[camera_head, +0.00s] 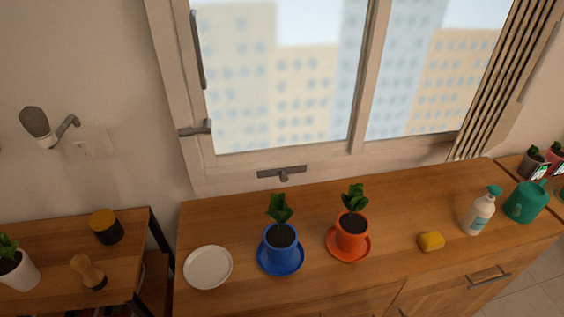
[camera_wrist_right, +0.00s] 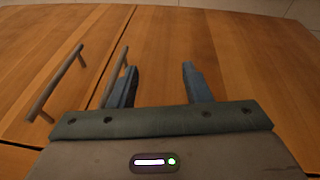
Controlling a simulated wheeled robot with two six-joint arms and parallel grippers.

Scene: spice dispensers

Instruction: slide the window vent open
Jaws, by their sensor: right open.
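The window (camera_head: 285,150) fills the upper middle of the head view, with a pale frame and glass panes. A dark vent slider (camera_head: 282,172) with a small knob sits on the bottom rail of the frame. A handle (camera_head: 196,128) is on the left side of the frame. No gripper shows in the head view. My right gripper (camera_wrist_right: 158,85) shows in the right wrist view, its two blue-grey fingers apart and nothing between them. It faces wooden cabinet fronts with bar handles (camera_wrist_right: 58,82). My left gripper is out of view.
On the wooden counter below the window stand a white plate (camera_head: 208,267), a blue pot (camera_head: 281,240), an orange pot (camera_head: 351,232), a yellow sponge (camera_head: 431,241), a spray bottle (camera_head: 479,212) and a green watering can (camera_head: 526,202). A side table (camera_head: 60,235) is at left.

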